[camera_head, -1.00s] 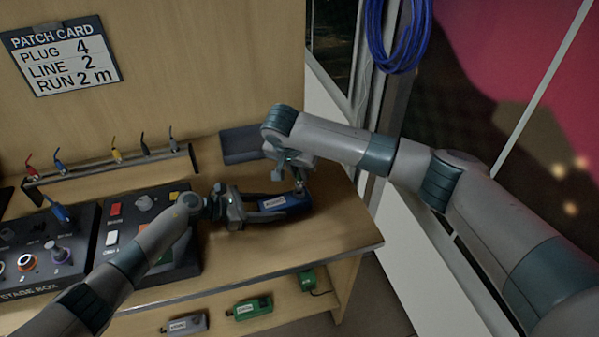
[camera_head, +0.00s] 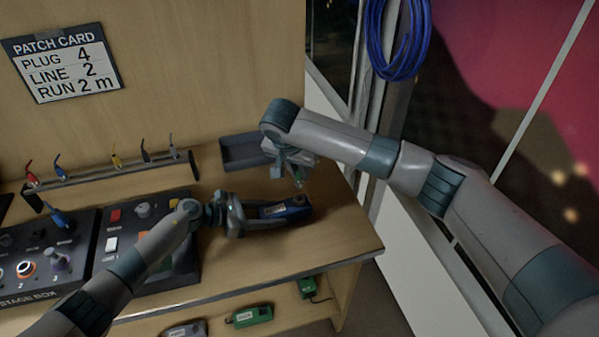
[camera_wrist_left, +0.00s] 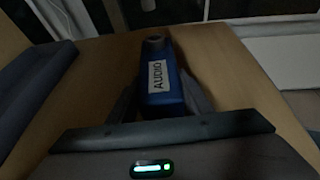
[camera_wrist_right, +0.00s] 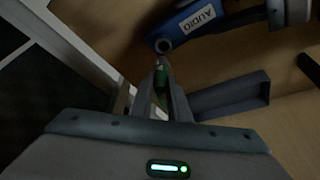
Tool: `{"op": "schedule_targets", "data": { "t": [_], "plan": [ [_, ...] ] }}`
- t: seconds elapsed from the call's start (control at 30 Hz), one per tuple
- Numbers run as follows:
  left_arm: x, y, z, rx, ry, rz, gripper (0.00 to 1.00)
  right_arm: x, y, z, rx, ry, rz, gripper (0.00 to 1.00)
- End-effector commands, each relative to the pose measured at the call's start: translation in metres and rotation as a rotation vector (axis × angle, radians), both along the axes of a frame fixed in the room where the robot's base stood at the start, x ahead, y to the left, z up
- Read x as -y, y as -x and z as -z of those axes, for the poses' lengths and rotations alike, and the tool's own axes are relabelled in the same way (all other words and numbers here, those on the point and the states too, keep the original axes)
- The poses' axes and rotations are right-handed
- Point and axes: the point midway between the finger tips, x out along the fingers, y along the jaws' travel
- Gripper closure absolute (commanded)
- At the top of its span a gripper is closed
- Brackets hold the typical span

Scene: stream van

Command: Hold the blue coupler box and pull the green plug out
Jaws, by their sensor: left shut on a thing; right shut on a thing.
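The blue coupler box (camera_head: 292,206), with a white AUDIO label, lies on the desk near its right end. My left gripper (camera_head: 262,214) is shut on it from the left, and its fingers flank the box in the left wrist view (camera_wrist_left: 161,85). The box's round socket end (camera_wrist_right: 165,45) shows empty in the right wrist view. My right gripper (camera_head: 292,172) is shut on the green plug (camera_wrist_right: 160,78), above and apart from the box. The plug is small in the head view (camera_head: 299,180); its rear part is partly hidden between the fingers.
A dark open tray (camera_head: 240,166) sits behind the box at the back of the desk. A rack of coloured plugs (camera_head: 115,174), a switch panel (camera_head: 150,236) and the stage box (camera_head: 45,270) are to the left. Green and grey boxes lie on the shelf below. The desk's front right is bare.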

Motion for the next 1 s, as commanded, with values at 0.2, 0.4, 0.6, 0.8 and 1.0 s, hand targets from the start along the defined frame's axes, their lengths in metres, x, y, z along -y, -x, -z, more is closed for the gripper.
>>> {"op": "schedule_targets", "data": {
  "t": [0.2, 0.4, 0.6, 0.8, 1.0],
  "plan": [
    [0.0, 0.0, 0.001, -0.001, -0.001, 0.001, 0.33, 0.0, 0.0, 0.0, 0.0, 0.0, 0.0, 1.0],
    [0.0, 0.0, 0.0, 0.0, 0.0, 0.0, 0.33, 0.0, 0.0, 0.0, 0.0, 0.0, 0.0, 1.0],
    [-0.007, 0.002, -0.002, -0.001, -0.001, -0.001, 0.33, 0.0, 0.0, 0.0, 0.0, 0.0, 0.0, 1.0],
    [-0.027, 0.009, -0.01, 0.0, -0.003, -0.001, 0.33, 0.0, 0.0, 0.0, 0.0, 0.0, 0.0, 1.0],
    [-0.057, 0.019, -0.024, -0.001, -0.003, -0.001, 0.33, 0.0, 0.0, 0.0, 0.0, 0.0, 0.0, 1.0]
  ]
}}
